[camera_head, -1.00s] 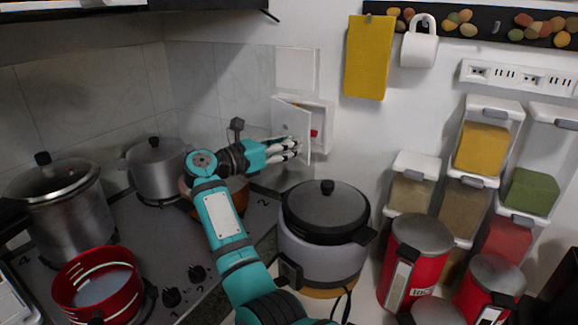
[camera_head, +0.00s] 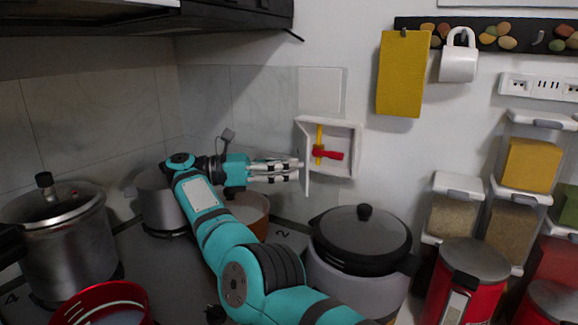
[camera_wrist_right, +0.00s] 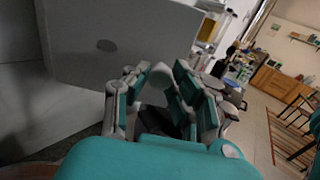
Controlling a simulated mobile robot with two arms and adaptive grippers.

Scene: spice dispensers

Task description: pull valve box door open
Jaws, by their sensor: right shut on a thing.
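The white valve box (camera_head: 343,133) is set in the wall, and its door (camera_head: 304,160) stands open, swung out to the left and seen nearly edge-on. Inside are a red valve handle (camera_head: 328,154) and a yellow pipe (camera_head: 319,141). My right gripper (camera_head: 298,170) is at the door's lower part, left of the opening, and is shut on the door. In the right wrist view the grey door panel (camera_wrist_right: 130,45) fills the upper left, beyond the fingers (camera_wrist_right: 160,85); the exact contact is hidden. My left gripper is not in view.
A lidded cooker (camera_head: 362,235) stands below the box. A steel pot (camera_head: 65,240), a red pot (camera_head: 105,300) and a copper-coloured pan (camera_head: 250,210) are on the stove. Spice dispensers (camera_head: 512,215) and red canisters (camera_head: 468,280) are at right. A yellow cloth (camera_head: 402,75) hangs above.

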